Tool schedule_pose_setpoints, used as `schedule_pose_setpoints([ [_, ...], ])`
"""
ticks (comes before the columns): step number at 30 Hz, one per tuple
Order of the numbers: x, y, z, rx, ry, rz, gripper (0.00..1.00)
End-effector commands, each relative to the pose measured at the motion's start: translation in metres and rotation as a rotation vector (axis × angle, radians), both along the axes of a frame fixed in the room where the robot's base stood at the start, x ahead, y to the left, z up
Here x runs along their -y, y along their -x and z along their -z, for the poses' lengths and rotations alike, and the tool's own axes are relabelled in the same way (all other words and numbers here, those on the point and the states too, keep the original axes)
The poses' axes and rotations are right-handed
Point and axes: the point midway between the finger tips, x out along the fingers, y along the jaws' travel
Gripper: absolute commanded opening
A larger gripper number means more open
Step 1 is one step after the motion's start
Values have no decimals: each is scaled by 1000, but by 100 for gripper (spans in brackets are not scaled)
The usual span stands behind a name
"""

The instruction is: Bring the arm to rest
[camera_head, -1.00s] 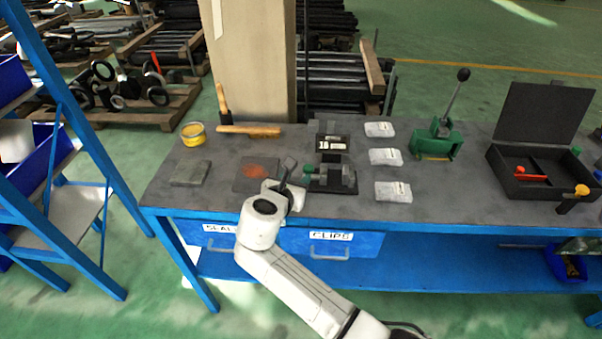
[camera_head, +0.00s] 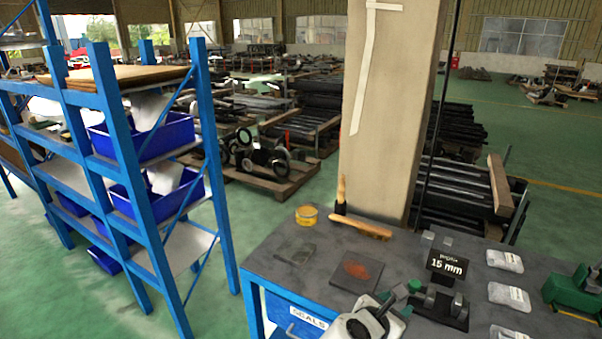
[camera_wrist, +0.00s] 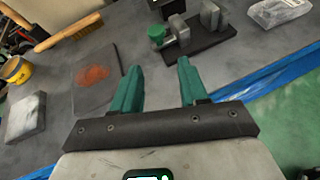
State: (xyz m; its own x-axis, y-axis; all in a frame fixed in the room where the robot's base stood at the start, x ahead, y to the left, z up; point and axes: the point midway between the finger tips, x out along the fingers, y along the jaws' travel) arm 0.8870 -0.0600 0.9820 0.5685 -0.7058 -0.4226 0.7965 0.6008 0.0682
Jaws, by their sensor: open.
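My gripper (camera_wrist: 157,90) shows in the wrist view with two green fingers apart and nothing between them. It is over the front part of the grey workbench (camera_wrist: 195,68). In the head view my wrist and part of my gripper (camera_head: 384,309) show at the bottom edge, in front of a dark plate with a rust-red patch (camera_head: 357,270). A small black vise-like fixture with a green knob (camera_head: 440,304) stands just to the right of it. In the wrist view that fixture (camera_wrist: 205,30) lies beyond the fingers.
On the bench are a yellow tin (camera_head: 307,215), a wooden brush (camera_head: 360,228), a grey block (camera_head: 295,252), a "15 mm" sign (camera_head: 447,265), several clear bags (camera_head: 505,261) and a green press (camera_head: 575,290). A blue shelf rack (camera_head: 125,150) stands left. A pillar (camera_head: 385,110) rises behind.

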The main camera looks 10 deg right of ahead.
Motion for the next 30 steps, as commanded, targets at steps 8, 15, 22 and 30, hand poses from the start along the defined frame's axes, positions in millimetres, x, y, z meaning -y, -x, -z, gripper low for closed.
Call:
schedule_pose_setpoints([
  [8, 13, 113, 86, 208, -661, 478, 44],
  [15, 18, 233, 130, 410, -1119, 1114, 44],
  [22, 19, 324, 131, 572, -1300, 1658, 44],
  [30, 19, 358, 124, 645, -1328, 1886, 44],
])
